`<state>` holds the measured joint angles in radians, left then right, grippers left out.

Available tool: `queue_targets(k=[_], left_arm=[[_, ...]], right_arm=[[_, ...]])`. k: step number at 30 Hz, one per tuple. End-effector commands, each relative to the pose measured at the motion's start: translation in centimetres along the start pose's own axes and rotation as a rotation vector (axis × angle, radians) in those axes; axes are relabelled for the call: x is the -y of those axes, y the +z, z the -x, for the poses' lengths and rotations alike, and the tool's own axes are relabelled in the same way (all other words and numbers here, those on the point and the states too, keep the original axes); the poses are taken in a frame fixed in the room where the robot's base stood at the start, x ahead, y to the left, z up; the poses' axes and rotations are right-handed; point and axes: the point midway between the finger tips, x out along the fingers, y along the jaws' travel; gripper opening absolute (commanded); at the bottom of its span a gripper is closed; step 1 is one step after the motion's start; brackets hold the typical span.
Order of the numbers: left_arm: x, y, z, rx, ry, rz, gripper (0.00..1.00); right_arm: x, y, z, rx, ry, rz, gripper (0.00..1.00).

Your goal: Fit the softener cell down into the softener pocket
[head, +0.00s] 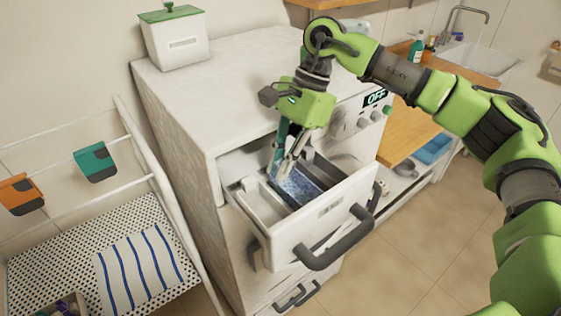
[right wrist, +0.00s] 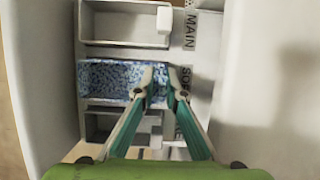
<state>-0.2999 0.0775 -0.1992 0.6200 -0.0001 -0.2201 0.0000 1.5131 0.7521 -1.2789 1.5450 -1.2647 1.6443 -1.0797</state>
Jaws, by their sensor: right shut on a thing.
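The softener cell (head: 295,187) is a blue speckled block in the pulled-out drawer (head: 330,210). In the right wrist view the cell (right wrist: 108,78) lies over the middle compartment, beside a label starting "SOF" (right wrist: 186,78), which marks the softener pocket. My right gripper (head: 285,165) reaches down into the drawer from above. Its fingertips (right wrist: 161,75) are shut on the cell's right end and hide that part. The pocket's floor is hidden, and I cannot tell how deep the cell sits. My left gripper is out of view.
The main compartment (right wrist: 125,30) with its "MAIN" label (right wrist: 189,28) and a third compartment (right wrist: 113,125) flank the middle one. A dark handle (head: 335,240) fronts the drawer. A white box with green lid (head: 178,38) stands on the machine top. A white rack (head: 140,178) stands left.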

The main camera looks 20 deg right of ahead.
Motion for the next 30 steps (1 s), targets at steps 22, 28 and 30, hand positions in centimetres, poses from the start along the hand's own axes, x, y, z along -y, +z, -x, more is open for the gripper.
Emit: queue_targets(k=[22,28,30], left_arm=[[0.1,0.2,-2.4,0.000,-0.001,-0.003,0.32],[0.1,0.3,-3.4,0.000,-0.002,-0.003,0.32],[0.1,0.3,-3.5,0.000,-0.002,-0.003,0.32]], right_arm=[[0.2,-0.8,2.7,0.000,-0.006,-0.001,0.28],[0.2,-1.1,7.9,0.001,-0.004,0.001,0.28],[0.2,-1.1,9.5,0.000,-0.004,0.001,0.28]])
